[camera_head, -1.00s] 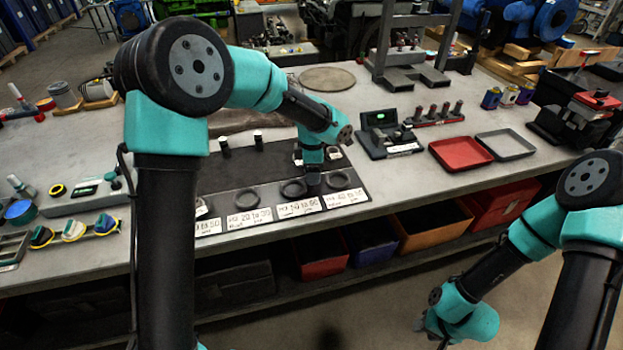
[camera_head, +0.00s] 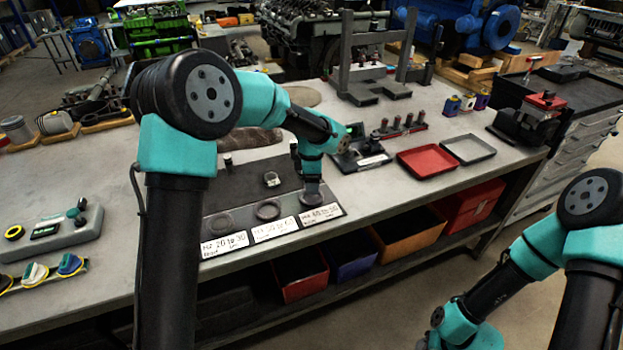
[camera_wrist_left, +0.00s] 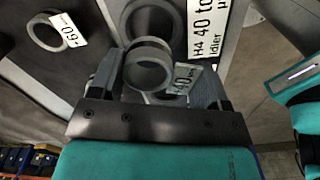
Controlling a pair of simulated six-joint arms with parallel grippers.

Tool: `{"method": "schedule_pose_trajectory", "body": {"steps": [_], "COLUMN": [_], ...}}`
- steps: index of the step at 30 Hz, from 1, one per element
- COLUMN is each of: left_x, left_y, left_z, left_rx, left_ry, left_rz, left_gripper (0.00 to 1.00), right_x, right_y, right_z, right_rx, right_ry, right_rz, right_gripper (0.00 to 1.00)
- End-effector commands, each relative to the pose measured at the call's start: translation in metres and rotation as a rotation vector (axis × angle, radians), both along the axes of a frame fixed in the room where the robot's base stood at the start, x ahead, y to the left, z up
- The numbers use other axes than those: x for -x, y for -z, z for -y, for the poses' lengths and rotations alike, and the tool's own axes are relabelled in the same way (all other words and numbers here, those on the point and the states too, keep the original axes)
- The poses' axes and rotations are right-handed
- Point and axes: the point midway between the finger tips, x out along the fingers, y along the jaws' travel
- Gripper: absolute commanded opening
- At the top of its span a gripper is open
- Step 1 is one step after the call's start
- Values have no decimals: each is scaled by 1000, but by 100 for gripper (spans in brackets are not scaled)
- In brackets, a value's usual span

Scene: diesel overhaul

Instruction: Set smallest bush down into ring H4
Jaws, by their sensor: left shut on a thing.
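My left gripper (camera_head: 312,186) points down over the ring at the right end of the dark mat, above the H4 label (camera_head: 320,214). In the left wrist view my left gripper (camera_wrist_left: 150,88) is shut on a small grey bush (camera_wrist_left: 147,72) with a white "40" tag. Ring H4 (camera_wrist_left: 172,12), a larger dark ring, shows just beyond the bush, beside its label (camera_wrist_left: 208,25). The bush overlaps the ring's near edge in this view. I cannot tell whether they touch. My right gripper is out of view; only its arm shows at lower right.
Another bush (camera_head: 272,179) with a white tag stands on the mat; its tag reads 60 in the left wrist view (camera_wrist_left: 50,33). Two more rings (camera_head: 268,209) (camera_head: 220,223) lie left of H4. A red tray (camera_head: 427,161) and a grey tray (camera_head: 468,149) are to the right.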

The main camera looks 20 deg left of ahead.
Motion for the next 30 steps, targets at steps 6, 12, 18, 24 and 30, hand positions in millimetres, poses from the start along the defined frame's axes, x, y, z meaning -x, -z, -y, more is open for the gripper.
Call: {"method": "schedule_pose_trajectory", "body": {"steps": [6, 12, 18, 24, 30], "left_x": [0, 0, 0, 1, 0], "left_y": [12, 22, 33, 44, 53], "left_z": [0, 0, 0, 0, 0], "left_rx": [0, -1, -1, 0, -1], "left_ry": [-1, 0, 1, 1, 0], "left_rz": [-2, -1, -1, -2, 0], "left_gripper": [46, 46, 46, 46, 46], "right_x": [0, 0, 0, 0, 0], "right_y": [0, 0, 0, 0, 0], "right_z": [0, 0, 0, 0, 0], "right_rx": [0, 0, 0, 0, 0], "right_ry": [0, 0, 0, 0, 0], "right_rz": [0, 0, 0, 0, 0], "right_gripper": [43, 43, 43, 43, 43]}}
